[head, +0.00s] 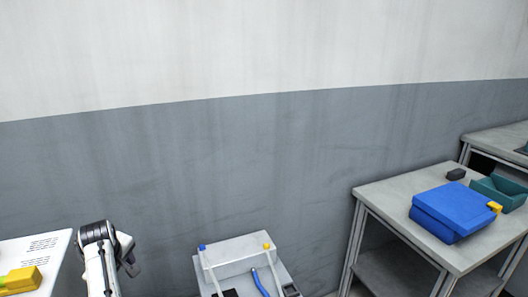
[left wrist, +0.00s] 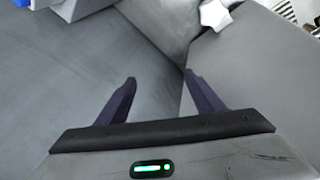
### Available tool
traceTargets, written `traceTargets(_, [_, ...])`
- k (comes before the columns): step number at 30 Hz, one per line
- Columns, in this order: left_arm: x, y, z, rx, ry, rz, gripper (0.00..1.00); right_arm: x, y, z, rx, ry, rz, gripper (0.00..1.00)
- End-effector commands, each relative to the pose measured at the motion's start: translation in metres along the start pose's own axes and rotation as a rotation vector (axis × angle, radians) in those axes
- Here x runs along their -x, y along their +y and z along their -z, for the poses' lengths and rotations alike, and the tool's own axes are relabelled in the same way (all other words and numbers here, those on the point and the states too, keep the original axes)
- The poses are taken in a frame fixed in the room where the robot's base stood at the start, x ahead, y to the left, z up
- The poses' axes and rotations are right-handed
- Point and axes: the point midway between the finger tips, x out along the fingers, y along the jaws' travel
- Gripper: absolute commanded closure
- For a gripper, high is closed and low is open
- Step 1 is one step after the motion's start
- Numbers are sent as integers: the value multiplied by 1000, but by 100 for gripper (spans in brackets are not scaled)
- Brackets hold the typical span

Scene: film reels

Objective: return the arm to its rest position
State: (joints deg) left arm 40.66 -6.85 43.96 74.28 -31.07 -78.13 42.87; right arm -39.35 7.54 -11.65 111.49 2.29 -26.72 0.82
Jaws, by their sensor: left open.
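My left arm (head: 103,268) stands up at the bottom left of the head view, white with dark joints. Its dark end (head: 131,265) points down at the right of the arm, and the fingers are too small there to make out. In the left wrist view my left gripper (left wrist: 160,80) has its two dark fingers spread well apart. Nothing is between them; only grey surfaces show behind. My right gripper is in neither view.
A white table (head: 52,247) with a yellow block (head: 22,280) is left of the arm. A grey device (head: 237,250) with a blue-handled tool (head: 260,284) stands at bottom middle. A grey table (head: 385,190) at right bears a blue case (head: 452,208) and a teal bin (head: 497,190).

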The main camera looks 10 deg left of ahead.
Motion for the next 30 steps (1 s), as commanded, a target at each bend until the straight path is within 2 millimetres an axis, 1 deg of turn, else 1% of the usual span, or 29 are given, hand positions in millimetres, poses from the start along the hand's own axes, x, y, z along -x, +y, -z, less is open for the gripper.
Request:
traceTargets(2, [2,15,3,-104,85,-86,38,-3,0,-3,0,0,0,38])
traceTargets(3, [2,19,1,-173,126,-127,38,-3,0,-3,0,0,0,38])
traceTargets(4, [0,19,-3,-228,152,-152,38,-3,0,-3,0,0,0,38])
traceTargets(7, [-7,8,-20,-403,220,-201,38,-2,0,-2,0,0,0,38])
traceTargets(11, [-20,-20,-52,-628,272,-240,38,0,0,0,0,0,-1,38])
traceTargets(14, [-26,-46,-84,-797,291,-278,38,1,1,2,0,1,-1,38])
traceTargets(17, [-28,-75,-125,-962,289,-328,38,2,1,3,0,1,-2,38])
traceTargets(18, [-27,-88,-143,-1024,283,-351,38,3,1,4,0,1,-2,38])
traceTargets(20, [-24,-108,-172,-1112,268,-391,38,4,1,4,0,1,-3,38])
traceTargets(21, [-21,-123,-192,-1167,255,-420,38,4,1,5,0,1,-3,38])
traceTargets(23, [-14,-146,-222,-1243,230,-465,38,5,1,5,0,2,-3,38])
traceTargets(24, [-8,-160,-240,-1286,214,-496,38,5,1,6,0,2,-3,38])
traceTargets(27, [9,-193,-281,-1365,172,-568,38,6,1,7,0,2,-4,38])
traceTargets(30, [26,-218,-311,-1412,136,-625,38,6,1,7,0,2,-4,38])
